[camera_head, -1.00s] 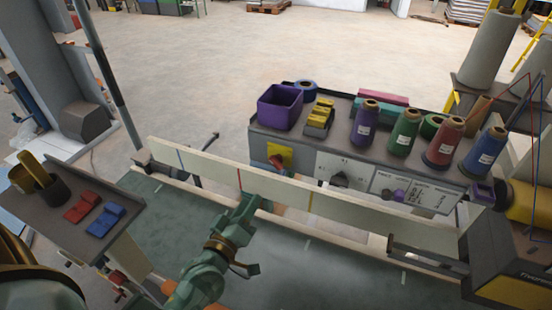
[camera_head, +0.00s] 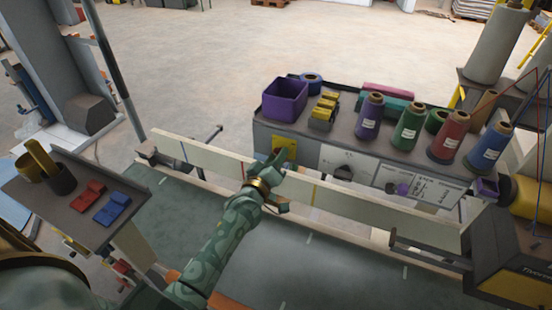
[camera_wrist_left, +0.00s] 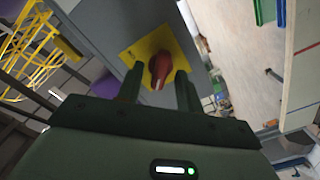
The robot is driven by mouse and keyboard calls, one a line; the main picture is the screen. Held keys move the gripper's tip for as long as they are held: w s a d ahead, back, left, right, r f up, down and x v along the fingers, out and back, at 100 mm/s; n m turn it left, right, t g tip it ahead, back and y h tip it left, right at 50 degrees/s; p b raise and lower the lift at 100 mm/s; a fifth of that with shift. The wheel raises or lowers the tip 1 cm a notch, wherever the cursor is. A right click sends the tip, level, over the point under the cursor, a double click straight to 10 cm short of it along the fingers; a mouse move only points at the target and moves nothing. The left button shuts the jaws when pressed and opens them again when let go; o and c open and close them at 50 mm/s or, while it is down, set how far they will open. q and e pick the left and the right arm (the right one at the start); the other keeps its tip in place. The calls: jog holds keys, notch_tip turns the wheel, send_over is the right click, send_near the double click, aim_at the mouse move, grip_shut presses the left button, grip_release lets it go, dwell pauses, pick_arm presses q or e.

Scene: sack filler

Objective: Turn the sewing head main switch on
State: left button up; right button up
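The main switch is a red rotary knob (camera_wrist_left: 161,70) on a yellow plate (camera_wrist_left: 142,51) in the left wrist view, set in a grey panel. In the head view, the yellow plate (camera_head: 288,143) shows on the front of the grey control box, but my gripper hides the knob. My left gripper (camera_head: 276,156) reaches over the pale rail to the plate. In the left wrist view, its two fingers (camera_wrist_left: 157,86) are apart, one on each side of the knob. I cannot tell whether they touch it. My right gripper is not in view.
The control box top (camera_head: 343,135) carries thread spools and a purple bin (camera_head: 285,98). A black selector (camera_head: 344,172) and a purple knob (camera_head: 403,189) sit right of the switch. The pale rail (camera_head: 215,163) runs below my gripper. A small tray (camera_head: 75,180) stands left.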

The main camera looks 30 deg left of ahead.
pick_arm(q)
jog(key=shift+c, duration=0.3)
jog(key=shift+s, duration=0.1)
grip_shut()
jog(key=m+p, duration=0.1)
jog(key=m, duration=0.5)
jog(key=m+p, duration=0.2)
jog(key=m, duration=0.3)
jog(key=m+p, duration=0.1)
jog(key=m, duration=0.5)
jog(key=shift+d+m, duration=0.3)
jog(key=shift+d, duration=0.1)
jog(key=shift+m, duration=0.3)
jog(key=shift+o, duration=0.3)
grip_release()
